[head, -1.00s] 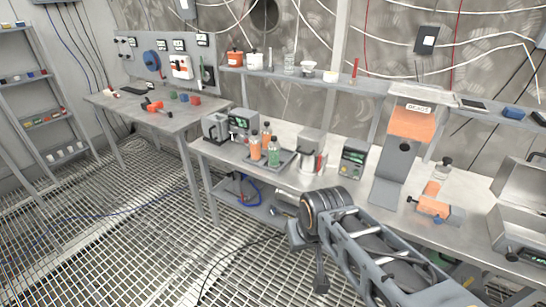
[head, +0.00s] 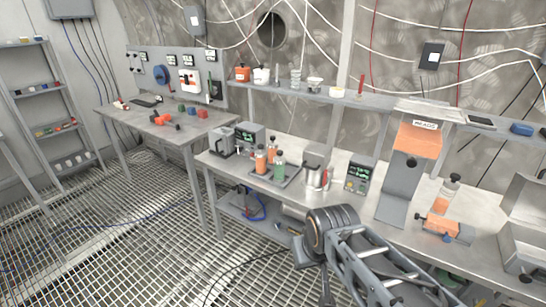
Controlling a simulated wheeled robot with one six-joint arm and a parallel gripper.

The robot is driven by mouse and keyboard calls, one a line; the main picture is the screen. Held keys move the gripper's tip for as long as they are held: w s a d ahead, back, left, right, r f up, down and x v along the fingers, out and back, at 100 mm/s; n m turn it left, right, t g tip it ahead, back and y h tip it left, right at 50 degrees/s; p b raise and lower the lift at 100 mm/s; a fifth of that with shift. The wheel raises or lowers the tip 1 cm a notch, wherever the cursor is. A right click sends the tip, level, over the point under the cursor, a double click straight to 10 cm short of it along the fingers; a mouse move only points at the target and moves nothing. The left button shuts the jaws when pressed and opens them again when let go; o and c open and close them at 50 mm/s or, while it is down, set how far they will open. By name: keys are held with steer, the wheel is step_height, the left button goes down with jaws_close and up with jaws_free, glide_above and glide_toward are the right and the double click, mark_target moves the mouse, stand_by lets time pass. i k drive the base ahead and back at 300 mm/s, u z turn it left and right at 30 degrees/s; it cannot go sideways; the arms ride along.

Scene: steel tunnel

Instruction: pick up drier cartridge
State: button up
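I cannot pick out a drier cartridge with certainty. Two orange-filled bottles, one of them an orange bottle (head: 261,160), and a green bottle (head: 279,166) stand on a grey tray (head: 290,179) on the right-hand bench. A clear jar with a dark cap (head: 449,187) stands by an orange clamp-like fixture (head: 440,224) farther right. My arm's elbow and links fill the lower middle and right, in front of the bench. My gripper's fingers cannot be made out.
The steel bench (head: 345,205) also holds a silver pot (head: 316,170), a meter box (head: 357,178) and a tall orange-topped stand (head: 417,140). A left table (head: 150,112) carries small coloured blocks. A shelf rack (head: 55,120) stands at far left. The grating floor between is open.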

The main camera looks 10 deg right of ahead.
mark_target(260, 155)
steer(key=u, duration=0.6)
steer(key=i, duration=2.1)
steer(key=z, duration=0.65)
